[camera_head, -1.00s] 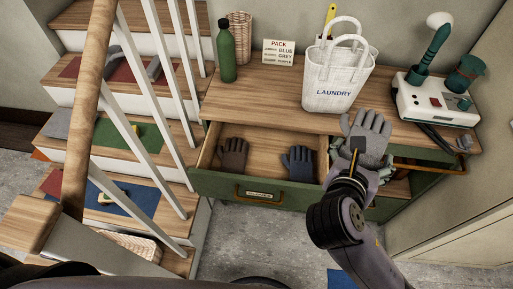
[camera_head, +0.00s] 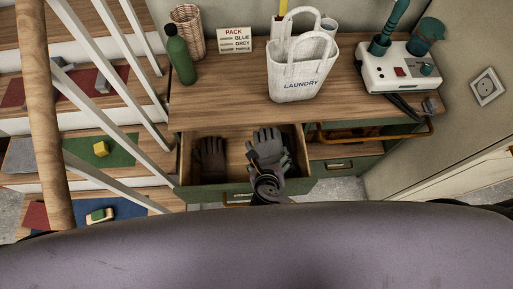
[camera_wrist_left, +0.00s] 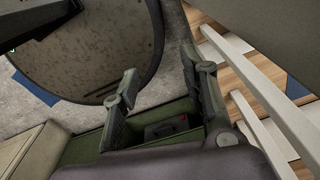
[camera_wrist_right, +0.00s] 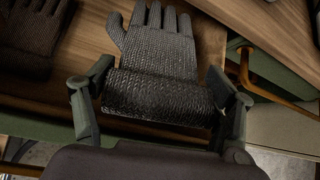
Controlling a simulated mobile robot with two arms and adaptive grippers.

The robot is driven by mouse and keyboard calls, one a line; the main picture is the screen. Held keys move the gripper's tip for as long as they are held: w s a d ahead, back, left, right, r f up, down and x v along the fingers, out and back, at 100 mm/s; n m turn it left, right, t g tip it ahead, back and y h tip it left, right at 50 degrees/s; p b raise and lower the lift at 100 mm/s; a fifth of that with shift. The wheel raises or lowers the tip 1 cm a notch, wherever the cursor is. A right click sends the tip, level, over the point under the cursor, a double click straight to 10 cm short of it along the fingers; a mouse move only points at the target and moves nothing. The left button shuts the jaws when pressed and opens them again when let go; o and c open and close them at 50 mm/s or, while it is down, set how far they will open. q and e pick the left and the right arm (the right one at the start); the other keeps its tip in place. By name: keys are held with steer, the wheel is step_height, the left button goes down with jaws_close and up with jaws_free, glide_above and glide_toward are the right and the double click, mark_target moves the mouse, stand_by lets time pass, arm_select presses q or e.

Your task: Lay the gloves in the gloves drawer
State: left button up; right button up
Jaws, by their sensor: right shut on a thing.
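The open drawer (camera_head: 205,194) under the bench top holds a dark brown glove (camera_head: 209,160) lying on its left side. My right gripper (camera_head: 268,170) is over the drawer's right part, shut on the cuff of a grey knitted glove (camera_head: 267,143). The grey glove's fingers point to the back of the drawer. In the right wrist view the grey glove (camera_wrist_right: 160,50) lies between the fingers, with the brown glove (camera_wrist_right: 32,40) at the left; whether it touches the drawer floor I cannot tell. The dark blue glove is hidden now. My left gripper (camera_wrist_left: 160,85) is open and empty.
On the bench top stand a green bottle (camera_head: 180,58), a wicker basket (camera_head: 188,30), a PACK sign (camera_head: 234,40), a white LAUNDRY bag (camera_head: 301,75) and a white machine (camera_head: 398,72). A brass rail (camera_head: 375,135) sticks out right of the drawer. A staircase with railing (camera_head: 110,110) borders the left.

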mark_target(259, 152)
steer(key=w, duration=0.1)
steer(key=w+a+f, duration=0.1)
steer(key=w, duration=0.1)
steer(key=shift+a+f, duration=0.35)
steer(key=shift+f, duration=0.05)
steer(key=shift+w+a+f, duration=0.5)
steer(key=shift+w+f, duration=0.15)
steer(key=shift+f, duration=0.05)
steer(key=shift+w+a+f, duration=0.15)
steer(key=shift+w+f, duration=0.05)
steer(key=shift+f, duration=0.6)
arm_select(q)
steer(key=w, duration=0.3)
steer(key=shift+w+d, duration=0.2)
steer(key=shift+d, duration=0.1)
arm_select(e)
steer(key=o, duration=1.2)
steer(key=shift+o, duration=0.2)
